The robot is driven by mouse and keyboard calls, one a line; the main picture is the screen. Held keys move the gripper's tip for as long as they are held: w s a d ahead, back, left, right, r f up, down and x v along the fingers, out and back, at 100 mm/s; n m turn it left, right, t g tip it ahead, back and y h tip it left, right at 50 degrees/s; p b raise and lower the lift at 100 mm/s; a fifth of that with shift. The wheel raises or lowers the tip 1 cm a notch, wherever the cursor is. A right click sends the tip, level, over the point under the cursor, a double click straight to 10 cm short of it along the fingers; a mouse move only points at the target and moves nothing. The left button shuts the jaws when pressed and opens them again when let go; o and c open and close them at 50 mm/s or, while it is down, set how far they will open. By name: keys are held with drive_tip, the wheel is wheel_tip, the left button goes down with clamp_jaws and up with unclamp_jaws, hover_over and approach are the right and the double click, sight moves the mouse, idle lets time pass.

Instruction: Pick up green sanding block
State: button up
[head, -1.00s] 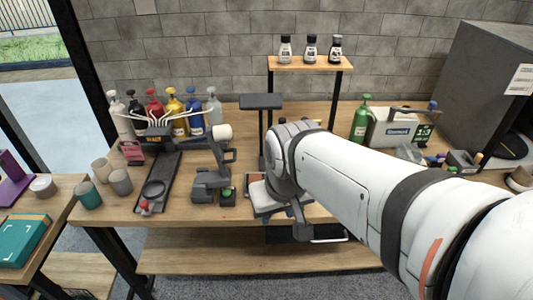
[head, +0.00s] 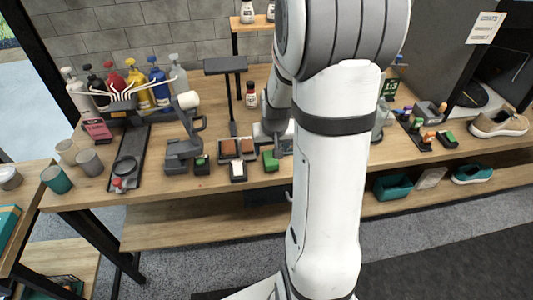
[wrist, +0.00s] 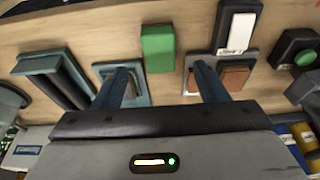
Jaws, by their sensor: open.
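The green sanding block (wrist: 158,46) lies on the wooden table in the wrist view, just beyond and between my two blue-grey fingers. In the head view the green block (head: 270,160) sits near the table's front edge, beside my wrist. My gripper (wrist: 160,72) is open with nothing between its fingers. In the head view the fingers are largely hidden by my arm.
A tray with brown blocks (wrist: 235,77) and a black holder with a white block (wrist: 238,30) stand right of the green block in the wrist view. A grey slotted holder (wrist: 45,65) is at left.

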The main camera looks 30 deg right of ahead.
sight(271, 158)
drive_tip(key=shift+p+x, duration=0.5)
drive_tip(key=shift+x, duration=3.2)
drive_tip(key=shift+w+d, duration=0.1)
drive_tip(key=shift+d, duration=0.05)
drive_tip(key=c, duration=1.1)
